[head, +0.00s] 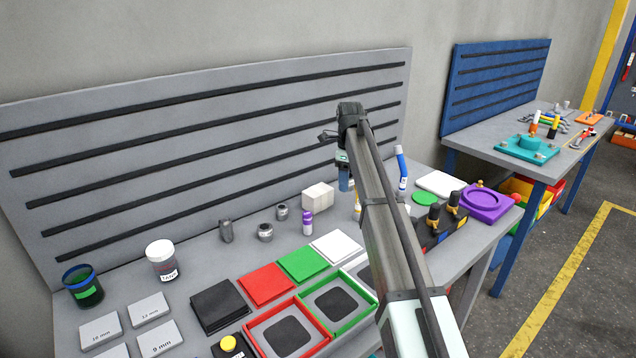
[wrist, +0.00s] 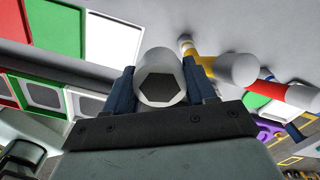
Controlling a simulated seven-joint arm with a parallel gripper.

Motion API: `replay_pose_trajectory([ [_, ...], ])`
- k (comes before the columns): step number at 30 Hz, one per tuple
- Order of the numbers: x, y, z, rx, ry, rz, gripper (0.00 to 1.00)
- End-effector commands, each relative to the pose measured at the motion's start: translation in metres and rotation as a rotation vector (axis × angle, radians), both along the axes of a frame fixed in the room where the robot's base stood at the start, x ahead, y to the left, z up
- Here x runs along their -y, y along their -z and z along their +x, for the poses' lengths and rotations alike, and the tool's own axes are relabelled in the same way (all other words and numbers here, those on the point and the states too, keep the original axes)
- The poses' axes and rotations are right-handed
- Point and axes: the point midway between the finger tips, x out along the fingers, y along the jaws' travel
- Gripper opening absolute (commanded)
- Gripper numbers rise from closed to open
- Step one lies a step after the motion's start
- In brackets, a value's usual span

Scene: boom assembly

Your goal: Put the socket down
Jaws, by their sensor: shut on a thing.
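My gripper (wrist: 163,88) is shut on a light grey socket (wrist: 158,66), which sits between its two blue fingers in the wrist view. The socket's hexagonal opening faces the wrist camera. In the head view my gripper (head: 345,176) hangs above the grey workbench, behind my arm, and I cannot make out the held socket there. Several grey pads (head: 100,330) with size labels such as 10 mm lie at the bench's front left.
Black, red (head: 266,284), green and white squares lie in a row, with red-rimmed (head: 287,335) and green-rimmed trays in front. A white block (head: 318,196) and purple-capped bottle (head: 307,223) stand behind. A purple fixture (head: 486,203) is at right. Two jars (head: 163,260) stand at left.

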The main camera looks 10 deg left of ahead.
Motion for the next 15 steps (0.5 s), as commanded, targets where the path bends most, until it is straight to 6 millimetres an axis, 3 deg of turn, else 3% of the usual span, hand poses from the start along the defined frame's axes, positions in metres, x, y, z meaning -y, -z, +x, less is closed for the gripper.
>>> replay_pose_trajectory([
  [1, -0.01, -0.001, 0.013, 0.0, -0.001, 0.0, 0.18],
  [15, -0.082, -0.001, 0.084, 0.0, -0.001, 0.0, 0.18],
])
